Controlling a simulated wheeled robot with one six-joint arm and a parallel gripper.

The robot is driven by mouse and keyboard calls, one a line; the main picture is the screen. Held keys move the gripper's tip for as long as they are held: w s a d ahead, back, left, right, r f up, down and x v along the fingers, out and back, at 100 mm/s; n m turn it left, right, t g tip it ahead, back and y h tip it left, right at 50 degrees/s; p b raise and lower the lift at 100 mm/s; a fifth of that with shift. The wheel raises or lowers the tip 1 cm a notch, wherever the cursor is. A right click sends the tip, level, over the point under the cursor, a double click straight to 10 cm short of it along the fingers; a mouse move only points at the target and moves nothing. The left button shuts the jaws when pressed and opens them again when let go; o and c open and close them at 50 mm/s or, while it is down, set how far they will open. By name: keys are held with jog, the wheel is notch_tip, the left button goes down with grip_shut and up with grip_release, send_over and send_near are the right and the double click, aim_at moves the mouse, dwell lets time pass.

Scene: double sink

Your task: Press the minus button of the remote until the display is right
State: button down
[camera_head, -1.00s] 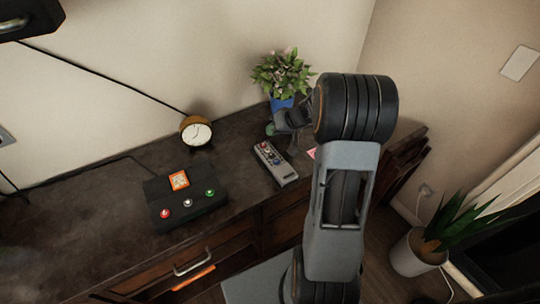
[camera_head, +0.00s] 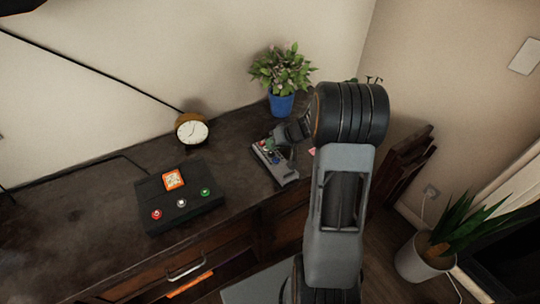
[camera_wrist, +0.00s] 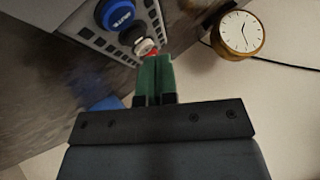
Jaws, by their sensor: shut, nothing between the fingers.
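The grey remote (camera_head: 289,178) lies on the dark cabinet top, partly covered by my gripper. In the wrist view the remote (camera_wrist: 97,43) shows a blue button (camera_wrist: 118,14) with lettering, a whitish button (camera_wrist: 144,46) and a red button (camera_wrist: 152,54) right by the fingertips. I cannot tell which is the minus button, nor whether the fingers touch one. My gripper (camera_head: 272,158) is over the remote's button end; its green fingers (camera_wrist: 155,60) are shut and empty. A black box with an orange display (camera_head: 173,180) stands left of the remote; its reading is too small to make out.
The box carries red, white and green buttons. A round clock (camera_head: 192,130) stands behind it. A plant in a blue pot (camera_head: 281,103) stands behind the remote. The cabinet top between box and remote is clear.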

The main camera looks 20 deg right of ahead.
jog(key=shift+s+a, duration=0.15)
jog(key=shift+f, duration=0.15)
dwell(1.9)
jog(key=shift+f+b, duration=0.35)
jog(key=shift+b, duration=0.55)
jog(key=shift+r, duration=0.1)
jog(key=shift+f+b, duration=0.55)
jog(key=shift+b, duration=0.2)
dwell(0.4)
jog(key=shift+r, duration=0.9)
jog(key=shift+r+p, duration=0.1)
jog(key=shift+p, duration=0.2)
